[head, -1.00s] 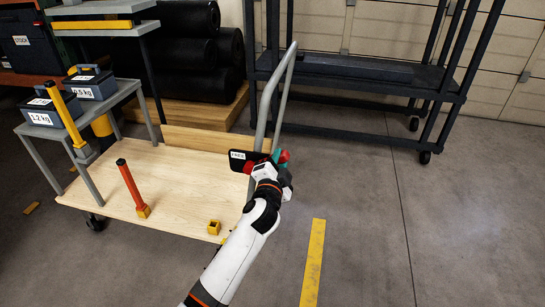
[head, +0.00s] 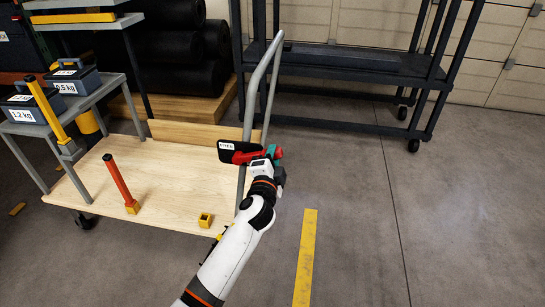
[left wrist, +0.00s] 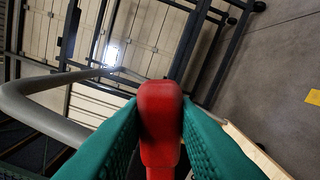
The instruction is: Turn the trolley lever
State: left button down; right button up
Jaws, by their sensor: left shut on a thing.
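The red trolley lever (head: 245,157) sits at a black plate with a small white label (head: 227,146) on the trolley's grey push handle (head: 264,85). The label seems to read FREE. My left gripper (head: 273,154) is at the right end of the lever. In the left wrist view the red lever (left wrist: 160,105) stands between the green finger pads of my left gripper (left wrist: 160,125), which are shut on it. Its lower part and pivot are partly hidden. The wooden trolley deck (head: 155,185) lies below and to the left. My right gripper is not in view.
On the deck stand an orange-red post (head: 117,180) and a small yellow socket (head: 205,219). A grey side table (head: 105,98) at left carries two labelled weight boxes. A dark shelf rack (head: 345,65) stands behind. The floor at right is clear, with a yellow strip (head: 306,255).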

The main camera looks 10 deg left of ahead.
pick_arm(q)
jog(key=c, duration=1.2)
grip_release()
jog(key=shift+f, duration=0.15)
jog(key=shift+o, duration=0.2)
jog(key=s+p, duration=0.1)
jog(key=s, duration=1.1)
jog(key=shift+a, duration=0.15)
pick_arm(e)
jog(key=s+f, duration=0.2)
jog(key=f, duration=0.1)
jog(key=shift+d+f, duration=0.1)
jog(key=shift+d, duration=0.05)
